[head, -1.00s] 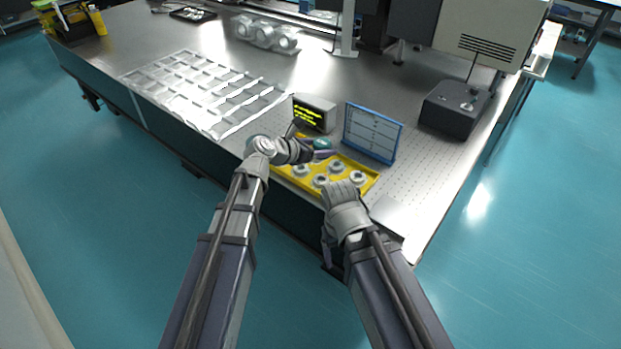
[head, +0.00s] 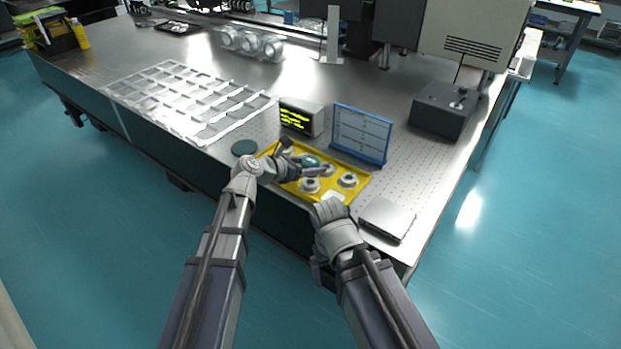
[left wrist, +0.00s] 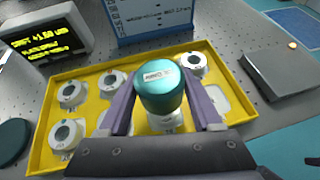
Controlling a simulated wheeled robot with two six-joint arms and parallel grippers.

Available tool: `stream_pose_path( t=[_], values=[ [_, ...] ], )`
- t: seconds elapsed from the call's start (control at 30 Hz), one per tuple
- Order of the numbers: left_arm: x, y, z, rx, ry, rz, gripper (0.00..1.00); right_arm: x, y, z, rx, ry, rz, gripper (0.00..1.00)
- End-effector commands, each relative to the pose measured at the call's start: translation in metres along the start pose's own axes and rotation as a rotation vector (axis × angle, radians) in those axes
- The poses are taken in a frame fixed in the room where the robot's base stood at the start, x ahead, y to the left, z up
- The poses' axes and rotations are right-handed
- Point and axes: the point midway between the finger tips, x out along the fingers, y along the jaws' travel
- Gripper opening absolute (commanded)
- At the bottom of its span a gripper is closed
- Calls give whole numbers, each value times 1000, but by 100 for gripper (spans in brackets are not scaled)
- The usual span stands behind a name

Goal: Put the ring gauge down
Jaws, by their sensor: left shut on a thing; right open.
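The ring gauge (left wrist: 160,90) appears as a teal, rounded body with a small white label on top. My left gripper (left wrist: 160,100) is shut on it, with one finger on each side. It is over the yellow tray (left wrist: 40,150), and a white piece shows just below it; whether they touch is hidden. In the head view the teal top (head: 311,161) shows over the yellow tray (head: 290,191) at my left gripper (head: 302,167). My right gripper (head: 319,268) is low at the table's front edge, its opening hard to see.
Several white rings (left wrist: 66,134) sit in the tray. A dark disc (head: 244,147) lies left of it, a lit display (head: 300,117) and blue-framed board (head: 361,135) stand behind, and a silver box (head: 387,219) is on the right. Clear tabletop lies beyond the box.

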Motion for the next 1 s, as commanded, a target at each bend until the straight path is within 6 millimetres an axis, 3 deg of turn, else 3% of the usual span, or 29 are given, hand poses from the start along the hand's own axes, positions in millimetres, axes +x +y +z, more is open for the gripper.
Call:
stream_pose_path(
  t=[0.3,0.73,0.77,1.0],
  values=[
    [16,0,-33,0,0,0,0,36,-4,-2,0,0,0,96],
    [17,0,-36,0,0,0,0,40,-4,-2,0,0,0,96],
    [17,0,-36,0,0,0,67,39,-4,-2,0,0,0,96],
    [17,0,-35,0,0,0,94,38,-4,-2,0,0,0,96]
  ],
)
